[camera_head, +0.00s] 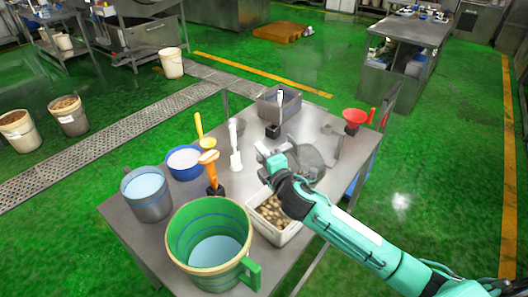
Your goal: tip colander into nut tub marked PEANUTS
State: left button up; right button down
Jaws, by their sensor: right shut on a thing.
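My right gripper (272,163) reaches in from the lower right over the table and is shut on what looks like the grey colander (309,163). The arm hides part of the colander, and I cannot see what is in it. Just in front, a white tub (289,238) holding brownish, nut-like lumps stands on the table, partly under my right wrist. Two pale buckets with brown contents and white labels stand on the floor at the left, one at the edge (20,135) and one beside it (72,122). I cannot read PEANUTS on any label. My left gripper is not in view.
The steel table (160,236) also bears a green jug (190,268), a grey jug (150,204), a blue bowl (172,172), upright utensils, a grey bin (268,110) and a red funnel (355,116). Green floor around the table is mostly clear.

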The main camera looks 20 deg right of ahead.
jog(key=shift+a+f+n, duration=0.3)
jog(key=shift+a+n, duration=0.1)
jog(key=shift+a, duration=0.2)
jog(key=d+r+m+p, duration=0.2)
jog(key=d+m, duration=0.1)
jog(key=d, duration=0.2)
jog(key=w+d+r+m+p, duration=0.1)
jog(key=d+r+m+p, duration=0.1)
jog(key=d, duration=0.3)
jog(key=w+d+r+m+p, duration=0.1)
jog(key=d+r+m+p, duration=0.1)
jog(key=d, duration=0.4)
jog(key=shift+w+r+m, duration=0.2)
jog(key=shift+r+m, duration=0.1)
jog(key=shift+m, duration=0.5)
jog(key=w+d+f+m+b, duration=0.1)
jog(key=d+f+m+b, duration=0.1)
jog(key=d+f+m, duration=0.2)
jog(key=w+d+f+m+b, duration=0.1)
jog(key=d+f+m, duration=0.4)
jog(key=d, duration=0.6)
jog(key=shift+w+f+m+b, duration=0.25)
jog(key=shift+m+b, duration=0.4)
jog(key=shift+m, duration=0.45)
